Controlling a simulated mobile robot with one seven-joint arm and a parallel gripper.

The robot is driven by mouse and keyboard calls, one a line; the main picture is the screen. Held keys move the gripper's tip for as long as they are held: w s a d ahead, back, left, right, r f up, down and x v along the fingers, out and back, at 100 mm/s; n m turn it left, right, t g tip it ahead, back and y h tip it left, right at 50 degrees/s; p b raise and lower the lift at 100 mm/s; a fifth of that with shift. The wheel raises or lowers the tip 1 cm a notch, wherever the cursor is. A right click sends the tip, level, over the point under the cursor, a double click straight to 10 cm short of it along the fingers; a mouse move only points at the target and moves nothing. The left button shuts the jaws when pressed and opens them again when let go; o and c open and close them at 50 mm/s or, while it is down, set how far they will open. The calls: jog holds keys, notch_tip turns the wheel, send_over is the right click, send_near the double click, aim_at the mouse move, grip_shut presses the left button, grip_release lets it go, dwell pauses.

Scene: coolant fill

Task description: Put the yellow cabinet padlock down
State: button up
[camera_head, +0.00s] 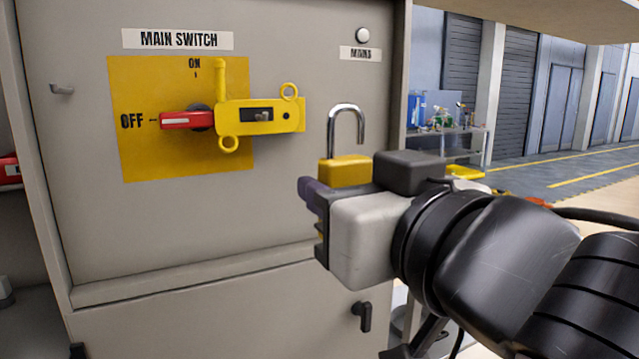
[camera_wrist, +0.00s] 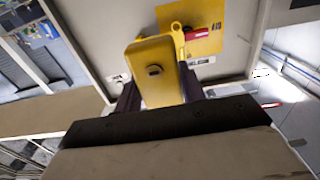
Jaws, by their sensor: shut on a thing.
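The yellow padlock (camera_head: 345,170) is in my gripper (camera_head: 318,200), upright, with its steel shackle pointing up and open at one leg. In the wrist view the padlock's yellow body (camera_wrist: 156,72) fills the space between the two dark fingers of my gripper (camera_wrist: 157,92). It is held in front of the grey cabinet (camera_head: 190,215), to the right of the main switch. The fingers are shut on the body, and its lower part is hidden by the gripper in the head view.
The red switch handle (camera_head: 187,119) points left to OFF. A yellow hasp plate (camera_head: 262,115) with two rings sits beside it. A small hook (camera_head: 62,89) is at the cabinet's upper left. A black door handle (camera_head: 362,316) is below. A bench (camera_head: 450,130) with items stands behind right.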

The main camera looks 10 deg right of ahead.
jog(key=shift+s, duration=0.1)
dwell(0.3)
jog(key=w+d+f+n+g+y, duration=0.1)
jog(key=w+d+f, duration=0.55)
jog(key=d, duration=0.25)
jog(key=w+d+f+n+y, duration=0.1)
jog(key=w+d+f+y, duration=0.1)
jog(key=w+d+f, duration=0.45)
jog(key=w+d+f+m+h, duration=0.1)
jog(key=w+d+f, duration=0.2)
jog(key=f, duration=0.9)
jog(key=w+d+f+m+h, duration=0.1)
jog(key=w+d+f, duration=0.15)
jog(key=f, duration=0.95)
jog(key=w+a+f+m+t+h, duration=0.15)
jog(key=a+f, duration=0.35)
jog(key=f, duration=0.8)
jog(key=a+f+m+h, duration=0.1)
jog(key=a+f+h, duration=0.25)
jog(key=f, duration=0.95)
jog(key=s+a+f, duration=0.2)
jog(key=a+f, duration=0.6)
jog(key=a, duration=0.2)
jog(key=s+a+f+h, duration=0.1)
jog(key=s+a+f, duration=0.1)
jog(key=a+f, duration=0.7)
jog(key=shift+s+a+f+m, duration=0.3)
jog(key=shift+a+m, duration=0.15)
jog(key=shift+a, duration=0.45)
